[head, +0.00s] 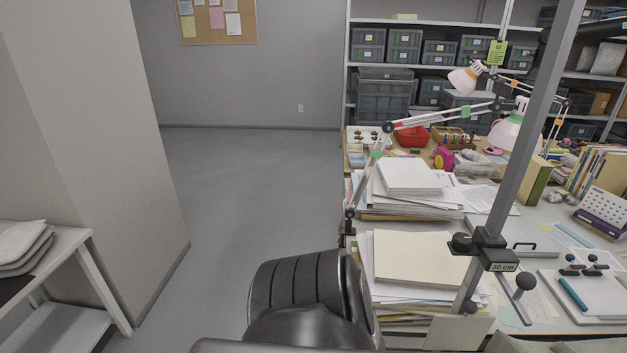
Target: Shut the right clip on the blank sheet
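A white sheet or board (600,300) lies on the desk at the lower right of the head view, partly cut off by the picture's right edge. Black clip-like fittings (585,267) stand along its far edge. They are too small to tell which is the right clip or whether it is open or shut. A teal pen-like stick (573,293) lies across the sheet's left part. Neither gripper is in view. A dark part of my own arm shows at the bottom middle, left of the desk.
An upright grey post (530,130) with a black clamp marked "30 cm" (490,253) stands left of the sheet. Paper stacks (425,258) crowd the desk's left side. Lamps (507,132) reach over the desk. Floor (235,200) at left is clear.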

